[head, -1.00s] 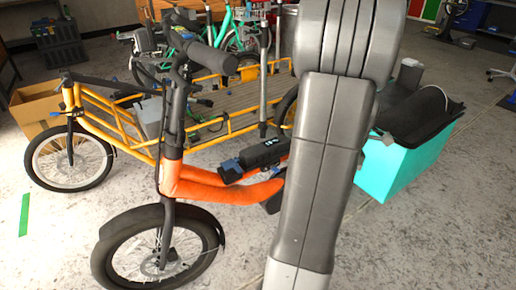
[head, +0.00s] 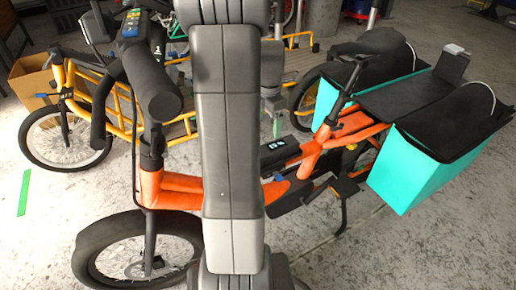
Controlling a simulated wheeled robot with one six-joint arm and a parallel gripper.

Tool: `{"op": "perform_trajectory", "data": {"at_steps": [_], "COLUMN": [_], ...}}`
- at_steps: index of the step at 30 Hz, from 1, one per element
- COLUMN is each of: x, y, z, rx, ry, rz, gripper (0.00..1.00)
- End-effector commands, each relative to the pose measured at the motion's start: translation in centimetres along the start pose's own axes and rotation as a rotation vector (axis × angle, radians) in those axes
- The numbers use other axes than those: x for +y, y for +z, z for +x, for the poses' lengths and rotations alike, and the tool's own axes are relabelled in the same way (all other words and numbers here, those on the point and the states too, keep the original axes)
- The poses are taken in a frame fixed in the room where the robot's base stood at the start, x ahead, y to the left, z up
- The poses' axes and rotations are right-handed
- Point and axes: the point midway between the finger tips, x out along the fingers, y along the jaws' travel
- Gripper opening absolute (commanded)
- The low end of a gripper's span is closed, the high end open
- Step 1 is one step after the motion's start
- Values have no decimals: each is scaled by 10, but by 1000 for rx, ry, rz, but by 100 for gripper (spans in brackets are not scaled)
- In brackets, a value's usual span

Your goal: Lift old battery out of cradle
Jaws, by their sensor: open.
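The old battery (head: 281,150) is a black box with small white marks on its side. It lies along the orange bike frame (head: 176,190), near the middle of the head view. My grey upright arm hides its left end. The cradle under it cannot be clearly made out; the battery appears to sit down on the frame.
The orange bike's handlebar (head: 152,88) and front wheel (head: 140,258) stand at left. Turquoise panniers (head: 408,170) with black covers flank the rear at right. A yellow cargo bike (head: 78,78) stands behind. Floor at lower right is clear.

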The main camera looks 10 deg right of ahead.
Motion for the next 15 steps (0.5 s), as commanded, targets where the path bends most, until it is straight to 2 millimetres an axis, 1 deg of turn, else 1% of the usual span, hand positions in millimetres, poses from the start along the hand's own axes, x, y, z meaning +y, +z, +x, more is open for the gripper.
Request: {"op": "perform_trajectory", "data": {"at_steps": [1, 6, 10, 15], "x": [-1, -1, 0, 0], "y": [0, 0, 0, 0], "z": [14, 49, 66, 75], "rx": [2, 2, 1, 0], "ry": [-3, -3, -1, 0], "rz": [0, 0, 1, 1], "gripper": [80, 80, 80, 80]}}
